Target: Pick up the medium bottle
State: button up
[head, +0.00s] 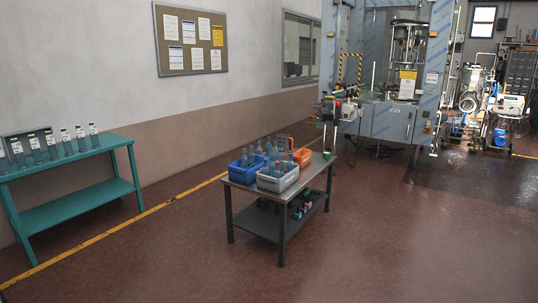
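Several bottles stand in two bins on a grey metal table in the middle of the view. Blue-grey bottles (251,155) stand in the blue bin (238,175). More bottles (277,168) stand in the light grey bin (273,185). A row of similar dark bottles with pale labels (51,144) stands on a teal bench at the left. I cannot tell which one is the medium bottle, as they are small at this distance. My gripper is not in view.
The grey table (318,178) has a lower shelf holding small items. An orange bin (302,157) sits at its back. The teal bench (75,165) is along the left wall. A large wrapped machine (385,120) stands behind. The red-brown floor (390,250) is clear in front and right.

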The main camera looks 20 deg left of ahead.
aim_at(275, 150)
jog(key=i+l+u, duration=0.15)
jog(key=i, duration=0.3)
jog(key=i+l+u, duration=0.15)
jog(key=i, duration=0.25)
jog(key=i+j+u, duration=0.2)
jog(key=i+u, duration=0.15)
jog(key=u, duration=0.15)
jog(key=i+u, duration=0.5)
jog(key=i+l+u, duration=0.1)
jog(key=i+u, duration=0.2)
jog(key=u, duration=0.2)
jog(key=i+u, duration=0.5)
jog(key=i, duration=0.95)
jog(key=i+j+z, duration=0.1)
jog(key=i+z, duration=0.3)
jog(key=i, duration=1.1)
jog(key=i+u, duration=0.3)
jog(key=i, duration=1.1)
jog(key=i+l+z, duration=0.1)
jog(key=i+z, duration=0.7)
jog(key=i+j+z, duration=0.1)
jog(key=i+z, duration=0.15)
jog(key=z, duration=0.2)
jog(key=i+l+z, duration=0.15)
jog(key=i+z, duration=0.25)
jog(key=i+l+z, duration=0.1)
jog(key=i+z, duration=0.5)
jog(key=z, duration=0.15)
jog(key=i+j+z, duration=0.15)
jog(key=i+z, duration=0.2)
